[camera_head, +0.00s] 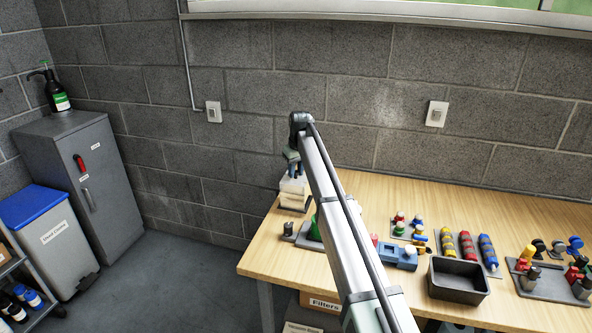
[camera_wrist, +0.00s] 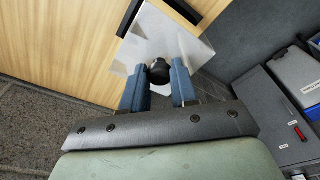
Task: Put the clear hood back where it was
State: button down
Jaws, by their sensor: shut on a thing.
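The clear hood (camera_wrist: 140,48) is a translucent box with a black knob (camera_wrist: 159,72) on top. My gripper (camera_wrist: 159,68) is shut on the knob, with one blue finger on each side of it. In the head view the hood (camera_head: 295,186) is at the back left corner of the table, below my gripper (camera_head: 292,163). Whether the hood touches the table or hangs just above it, I cannot tell. My arm hides part of the table to its right.
The wooden table (camera_head: 265,262) holds a green item on a grey base, a blue block (camera_head: 398,256), a black tray (camera_head: 458,280), and red, yellow and blue striped pieces. A rack (camera_head: 545,285) of knobbed parts is at right. The block wall stands close behind.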

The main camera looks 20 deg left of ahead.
jog(key=shift+f, duration=1.15)
dwell(1.2)
jog(key=c, duration=0.8)
grip_release()
